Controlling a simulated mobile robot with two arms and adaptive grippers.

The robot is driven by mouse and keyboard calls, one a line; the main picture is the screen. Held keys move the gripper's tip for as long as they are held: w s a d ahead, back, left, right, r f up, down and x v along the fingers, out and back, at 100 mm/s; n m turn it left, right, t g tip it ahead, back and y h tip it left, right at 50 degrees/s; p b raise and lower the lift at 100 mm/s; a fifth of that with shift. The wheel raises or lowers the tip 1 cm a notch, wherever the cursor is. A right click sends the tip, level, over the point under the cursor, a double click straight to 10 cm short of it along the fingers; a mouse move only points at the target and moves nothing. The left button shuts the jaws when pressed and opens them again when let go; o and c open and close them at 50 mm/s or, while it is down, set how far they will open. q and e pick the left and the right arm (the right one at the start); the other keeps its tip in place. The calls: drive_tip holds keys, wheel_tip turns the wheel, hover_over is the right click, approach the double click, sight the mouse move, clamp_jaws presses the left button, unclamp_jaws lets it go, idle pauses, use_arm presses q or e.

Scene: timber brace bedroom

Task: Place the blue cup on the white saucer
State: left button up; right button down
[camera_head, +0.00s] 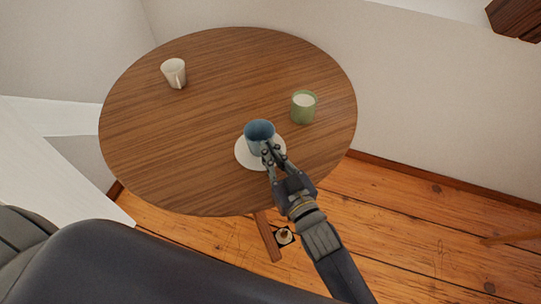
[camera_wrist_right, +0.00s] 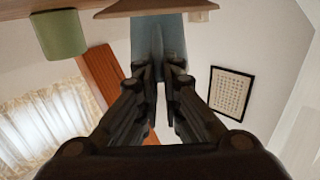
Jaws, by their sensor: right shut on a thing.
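The blue cup (camera_head: 259,133) is upright over the white saucer (camera_head: 246,158) on the round wooden table. I cannot tell whether its base touches the saucer. My right gripper (camera_head: 269,156) is shut on the near side of the cup, probably at its handle. In the right wrist view the blue cup (camera_wrist_right: 157,38) is just ahead of my right gripper (camera_wrist_right: 160,75), whose fingers are close together on it. The gripper hides part of the saucer's right side. My left gripper is not in view.
A green cup (camera_head: 303,107) with pale contents stands close on the right; it also shows in the right wrist view (camera_wrist_right: 60,35). A white mug (camera_head: 174,73) stands at the far left. The wooden table (camera_head: 215,110) is clear between them. White walls stand behind it.

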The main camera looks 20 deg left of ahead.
drive_tip(key=shift+r, duration=0.1)
drive_tip(key=c, duration=1.8)
unclamp_jaws()
drive_tip(key=shift+o, duration=0.2)
drive_tip(key=v, duration=1.2)
drive_tip(key=shift+d, duration=0.1)
